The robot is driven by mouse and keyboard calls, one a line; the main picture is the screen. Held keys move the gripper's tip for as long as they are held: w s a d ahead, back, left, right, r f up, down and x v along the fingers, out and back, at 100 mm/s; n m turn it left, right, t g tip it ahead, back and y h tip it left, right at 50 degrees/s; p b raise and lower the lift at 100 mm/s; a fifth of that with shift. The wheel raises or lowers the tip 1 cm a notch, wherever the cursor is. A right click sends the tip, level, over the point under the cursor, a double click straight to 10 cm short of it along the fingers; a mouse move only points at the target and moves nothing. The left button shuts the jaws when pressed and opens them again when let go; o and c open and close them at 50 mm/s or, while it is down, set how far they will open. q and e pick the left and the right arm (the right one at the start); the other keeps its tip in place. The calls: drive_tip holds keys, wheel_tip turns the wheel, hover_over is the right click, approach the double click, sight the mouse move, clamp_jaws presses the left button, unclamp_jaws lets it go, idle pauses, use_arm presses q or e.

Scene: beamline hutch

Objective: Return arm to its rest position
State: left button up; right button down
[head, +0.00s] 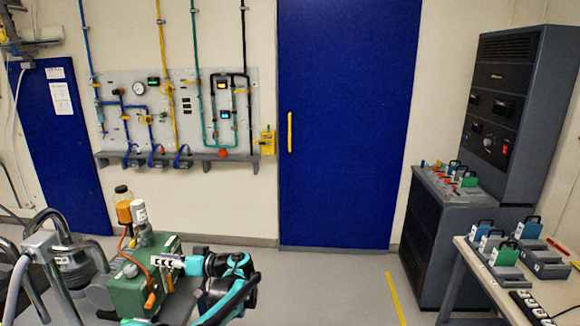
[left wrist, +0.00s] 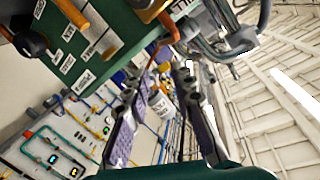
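My left gripper (head: 168,262) is in the lower left of the head view, at the end of my teal and black arm, beside a green box (head: 128,292). In the left wrist view its two fingers (left wrist: 165,78) stand apart with a gap between them, and I see nothing held. The green box (left wrist: 110,40) is close past the fingertips there, with labels and an orange cable near it. I cannot tell whether the fingers touch it. My right gripper is in neither view.
Pump pipework (head: 70,262) stands left of the green box. Amber (head: 124,212) and white bottles rise behind it. A wall gas panel (head: 180,105), a blue door (head: 345,120), a dark cabinet (head: 435,235) and a table (head: 490,285) stand farther off. The middle floor is clear.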

use_arm(q)
drive_tip(key=s+d+f+m+t+h, duration=0.1)
drive_tip(key=s+d+f+m+h, duration=0.2)
drive_tip(key=s, duration=0.8)
drive_tip(key=s+d+f+m+t+h, duration=0.1)
drive_tip(key=s+d+f+m+h, duration=0.2)
drive_tip(key=s+d+h, duration=0.4)
drive_tip(key=s+d+f+m+t+h, duration=0.1)
drive_tip(key=s+d+f+m+h, duration=0.2)
drive_tip(key=s, duration=1.2)
drive_tip(key=d+m+h, duration=0.1)
drive_tip(key=d+h, duration=0.2)
drive_tip(key=d, duration=0.3)
drive_tip(key=shift+f, duration=0.3)
drive_tip(key=shift+o, duration=0.3)
drive_tip(key=shift+d, duration=0.1)
